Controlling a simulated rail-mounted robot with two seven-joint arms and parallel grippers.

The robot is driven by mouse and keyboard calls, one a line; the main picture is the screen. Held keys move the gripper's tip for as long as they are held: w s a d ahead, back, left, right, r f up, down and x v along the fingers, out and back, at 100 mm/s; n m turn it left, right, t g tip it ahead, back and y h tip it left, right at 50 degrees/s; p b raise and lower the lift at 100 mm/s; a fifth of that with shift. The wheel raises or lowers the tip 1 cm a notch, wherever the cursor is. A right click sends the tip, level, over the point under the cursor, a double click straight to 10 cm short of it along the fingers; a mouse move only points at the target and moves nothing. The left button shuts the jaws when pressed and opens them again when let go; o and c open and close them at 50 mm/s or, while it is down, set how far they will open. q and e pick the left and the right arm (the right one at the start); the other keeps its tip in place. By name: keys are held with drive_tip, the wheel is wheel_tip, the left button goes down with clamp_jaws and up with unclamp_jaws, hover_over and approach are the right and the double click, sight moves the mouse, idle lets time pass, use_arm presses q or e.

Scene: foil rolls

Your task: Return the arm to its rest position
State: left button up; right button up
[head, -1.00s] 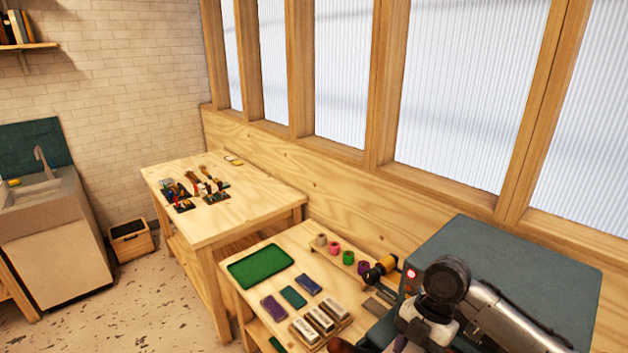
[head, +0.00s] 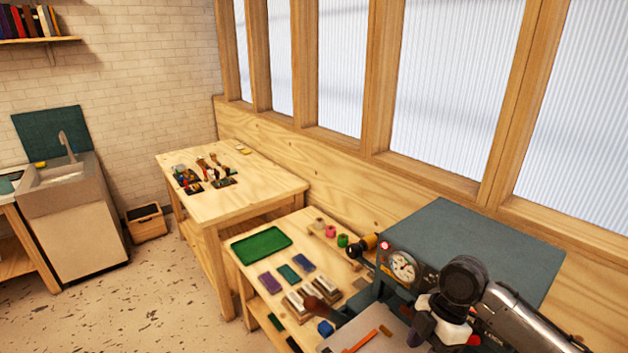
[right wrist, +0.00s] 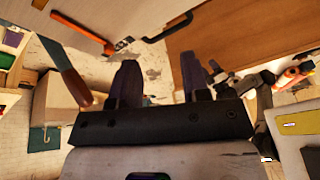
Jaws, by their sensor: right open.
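My right arm comes in from the lower right in the head view, in front of the grey-green machine (head: 485,235). My right gripper is mostly hidden there by its own wrist. In the right wrist view my right gripper (right wrist: 158,82) has its two dark fingers apart, with nothing between them.
A green tray (head: 262,245) and several coloured blocks lie on the near table (head: 250,268). A second table (head: 255,185) stands behind. Floor at left is open.

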drive_tip(key=w+a+r+m+t+h, duration=0.1)
drive_tip(key=a+r+m+t, duration=0.1)
drive_tip(key=r+m+t, duration=0.45)
drive_tip(key=w+a+r+m+t+h, duration=0.1)
drive_tip(key=w+a+r+m+t, duration=0.1)
drive_tip(key=r+m+t, duration=0.45)
drive_tip(key=s+d+f+m+g+h, duration=0.1)
drive_tip(key=s+d+f+m+g, duration=0.2)
drive_tip(key=s+f, duration=1.45)
drive_tip(key=s+d+f+m+g, duration=0.2)
drive_tip(key=s+f+m+g, duration=0.15)
drive_tip(key=s+f, duration=1.4)
use_arm(q)
wheel_tip(320, 180, up, 18)
drive_tip(key=p, duration=1.8)
drive_tip(key=shift+s+d+r+p, duration=0.2)
drive_tip(key=shift+s+r+p, duration=0.05)
drive_tip(key=shift+p, duration=0.05)
use_arm(e)
wheel_tip(320, 180, up, 19)
drive_tip(key=s, duration=0.1)
drive_tip(key=shift+s+f+g, duration=0.15)
drive_tip(key=shift+g, duration=0.2)
